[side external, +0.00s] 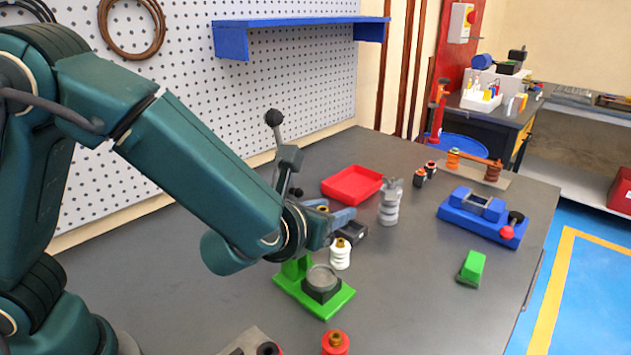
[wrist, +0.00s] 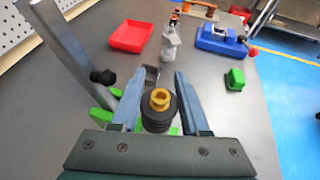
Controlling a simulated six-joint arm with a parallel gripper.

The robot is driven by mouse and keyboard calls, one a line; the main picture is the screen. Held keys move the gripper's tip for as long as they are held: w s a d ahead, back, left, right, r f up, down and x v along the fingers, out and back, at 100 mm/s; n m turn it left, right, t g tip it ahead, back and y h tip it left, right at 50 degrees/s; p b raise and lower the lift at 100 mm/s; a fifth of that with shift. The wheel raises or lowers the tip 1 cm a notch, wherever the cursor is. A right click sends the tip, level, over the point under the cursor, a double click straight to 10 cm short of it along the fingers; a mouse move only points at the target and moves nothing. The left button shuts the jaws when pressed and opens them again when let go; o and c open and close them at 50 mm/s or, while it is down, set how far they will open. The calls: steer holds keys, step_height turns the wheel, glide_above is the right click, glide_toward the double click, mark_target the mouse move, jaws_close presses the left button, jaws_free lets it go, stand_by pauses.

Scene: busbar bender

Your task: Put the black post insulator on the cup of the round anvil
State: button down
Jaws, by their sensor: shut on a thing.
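The black post insulator (wrist: 158,119) with a brass top is between the two blue-grey fingers of my gripper (wrist: 158,84) in the wrist view. My gripper is shut on it. In the side view my gripper (side external: 344,222) is above and behind the round anvil, and fingers and wrist hide most of the insulator. The anvil's round dark cup (side external: 321,281) is on a green base (side external: 335,301) and looks empty. In the wrist view the insulator and gripper cover the cup; only green parts show around them.
A white insulator (side external: 340,256) stands close beside the anvil, under my gripper. A lever with a black ball (side external: 273,118) rises behind.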

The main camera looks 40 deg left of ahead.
steer(key=shift+f, duration=3.8)
steer(key=shift+f, duration=0.2)
steer(key=c, duration=0.7)
jaws_free()
steer(key=shift+r, duration=0.2)
steer(key=v, duration=0.7)
steer(key=shift+s+d, duration=0.1)
steer(key=shift+s, duration=0.15)
